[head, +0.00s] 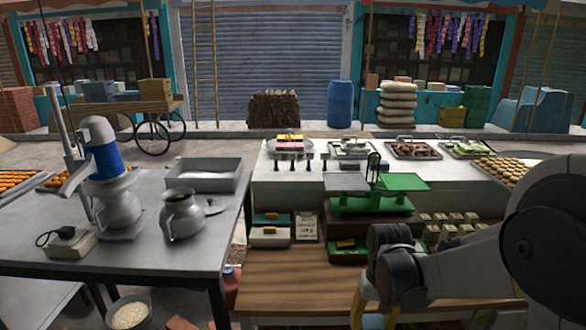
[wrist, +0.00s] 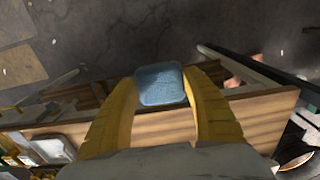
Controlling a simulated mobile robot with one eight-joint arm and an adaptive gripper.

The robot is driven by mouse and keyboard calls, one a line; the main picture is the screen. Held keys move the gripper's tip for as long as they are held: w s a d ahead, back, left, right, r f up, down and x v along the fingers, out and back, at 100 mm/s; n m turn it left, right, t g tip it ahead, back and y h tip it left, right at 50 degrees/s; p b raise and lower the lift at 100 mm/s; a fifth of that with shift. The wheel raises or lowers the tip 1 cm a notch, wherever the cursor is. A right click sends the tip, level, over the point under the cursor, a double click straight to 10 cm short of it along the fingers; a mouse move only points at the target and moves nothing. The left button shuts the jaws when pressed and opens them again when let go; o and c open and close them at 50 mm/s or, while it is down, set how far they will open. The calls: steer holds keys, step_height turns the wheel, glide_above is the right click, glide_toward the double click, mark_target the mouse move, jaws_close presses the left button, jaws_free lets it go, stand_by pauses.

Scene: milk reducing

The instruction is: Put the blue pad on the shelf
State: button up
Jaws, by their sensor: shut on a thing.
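My gripper (wrist: 160,95) is shut on the blue pad (wrist: 160,84), a small light-blue square with rounded corners. Its yellow fingers press the pad from both sides near their tips. In the head view my gripper (head: 373,318) points down at the bottom edge, in front of the wooden board (head: 290,275); the pad's lower part is out of frame there.
A steel table (head: 60,220) with a mixer (head: 112,190) and a jug (head: 181,218) stands left. The wooden board's top is largely clear.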

step_height(320, 180, down, 11)
steer(key=s+b, duration=0.1)
steer(key=b, duration=0.6)
steer(key=shift+s, duration=0.25)
